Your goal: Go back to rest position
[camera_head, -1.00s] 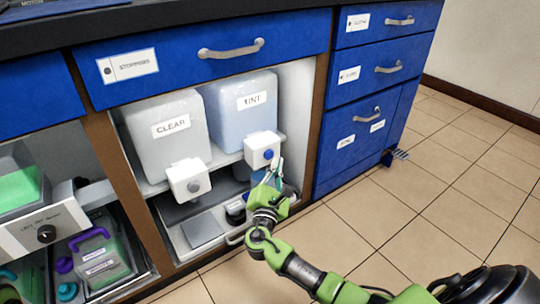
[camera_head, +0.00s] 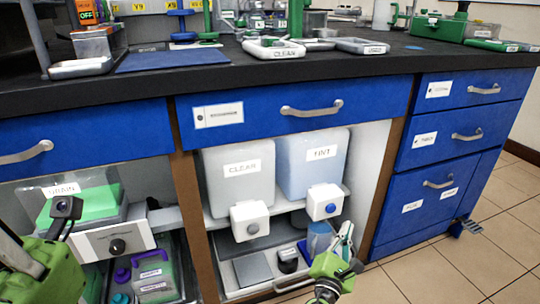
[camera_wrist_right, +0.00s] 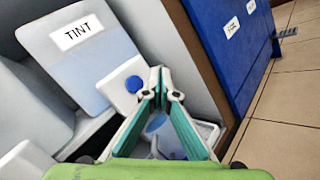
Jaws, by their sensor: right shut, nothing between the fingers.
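My right gripper (camera_head: 347,226) is at the lower middle of the head view, just in front of the open cabinet bay. Its fingers are shut and empty; in the right wrist view (camera_wrist_right: 162,72) they meet at the tips. It is beside a blue cup (camera_head: 319,240) under the white dispenser with the blue button (camera_head: 324,203) of the TINT tank (camera_head: 312,165). The cup shows partly behind the fingers in the right wrist view. My left arm's green end (camera_head: 52,270) is at the lower left edge; whether its fingers are open cannot be seen.
The CLEAR tank (camera_head: 240,176) stands left of TINT. Blue drawers (camera_head: 440,185) with handles flank the bay on the right. The black countertop (camera_head: 370,66) above holds labelled trays and equipment. Tiled floor (camera_head: 440,270) is clear at the lower right.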

